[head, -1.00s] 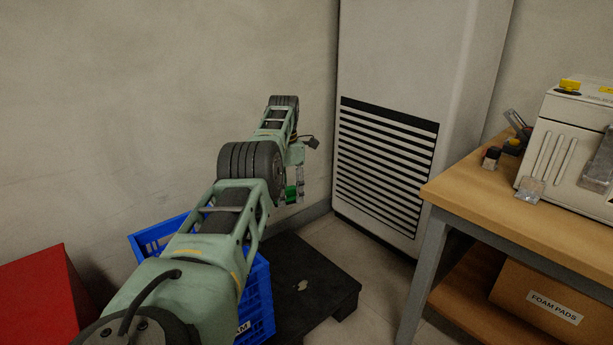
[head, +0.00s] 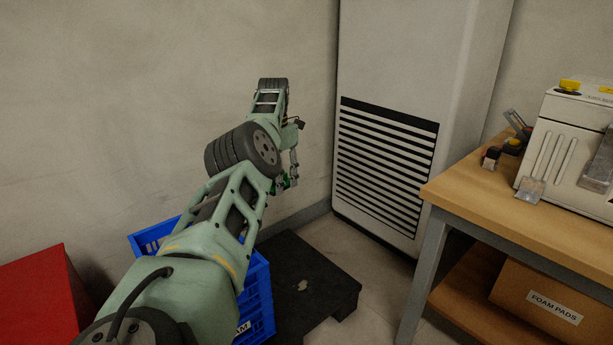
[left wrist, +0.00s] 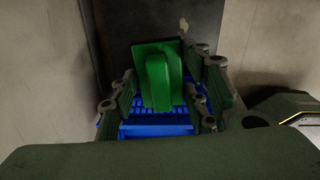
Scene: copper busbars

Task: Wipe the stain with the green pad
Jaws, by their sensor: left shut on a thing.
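The green pad (left wrist: 160,75) has a raised grip block on a flat plate and sits between the fingers of my left gripper (left wrist: 165,95) in the left wrist view. My left gripper (head: 287,182) is shut on it. In the head view only bits of green show there, as my arm hides the rest. The gripper is in the air near the wall, above the black pallet. A small pale patch (head: 302,285) marks the pallet top and also shows in the left wrist view (left wrist: 183,22); I cannot tell whether it is the stain. My right gripper is out of view.
A blue crate (head: 262,300) stands beside the black pallet (head: 315,270), partly behind my left arm. A red box (head: 35,300) is at the left. A tall vented cabinet (head: 400,70) stands behind. A wooden bench (head: 480,205) with equipment is at the right.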

